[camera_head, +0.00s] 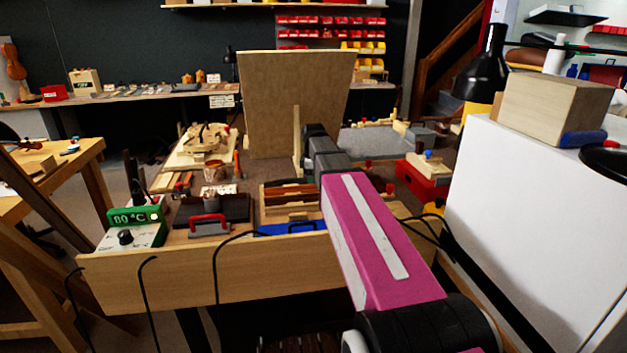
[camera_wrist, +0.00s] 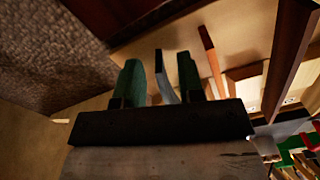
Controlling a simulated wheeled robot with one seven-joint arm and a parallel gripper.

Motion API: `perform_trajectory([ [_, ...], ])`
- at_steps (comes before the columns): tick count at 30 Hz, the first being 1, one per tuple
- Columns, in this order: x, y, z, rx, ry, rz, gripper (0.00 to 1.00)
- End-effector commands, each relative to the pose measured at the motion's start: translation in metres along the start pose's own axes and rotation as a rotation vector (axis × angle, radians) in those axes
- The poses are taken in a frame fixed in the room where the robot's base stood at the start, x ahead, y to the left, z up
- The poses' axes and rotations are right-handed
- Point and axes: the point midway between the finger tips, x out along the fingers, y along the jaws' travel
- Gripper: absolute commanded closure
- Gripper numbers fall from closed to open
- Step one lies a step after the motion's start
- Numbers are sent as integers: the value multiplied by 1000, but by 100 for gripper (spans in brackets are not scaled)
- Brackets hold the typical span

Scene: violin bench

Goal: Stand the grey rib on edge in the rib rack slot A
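My gripper (camera_wrist: 161,80) has two green-padded fingers, set apart. A thin pale grey strip (camera_wrist: 165,78), which looks like the grey rib, stands between them in the wrist view, with gaps showing beside it. Its far end is hard to make out, and I cannot tell what it rests on. In the head view my arm hides the gripper's fingertips and the rib. A light wooden holder with brown strips (camera_head: 288,197), possibly the rib rack, is on the bench left of my arm. I cannot read a slot A label.
A tall brown board (camera_head: 293,100) stands behind the work area. A thin wooden upright (camera_head: 297,140) is close left of my arm. A brown strip (camera_wrist: 209,58) is right of the fingers in the wrist view. A green temperature display (camera_head: 134,216) is at front left; a red box (camera_head: 424,180) is at right.

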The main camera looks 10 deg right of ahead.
Motion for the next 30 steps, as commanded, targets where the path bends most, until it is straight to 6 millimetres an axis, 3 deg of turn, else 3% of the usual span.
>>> perform_trajectory([
  [5, -12, 0, 0, 0, 1, 2, 65],
  [21, -94, 1, 0, 0, 0, 1, 65],
  [30, -108, 0, 0, 0, 0, 0, 65],
])
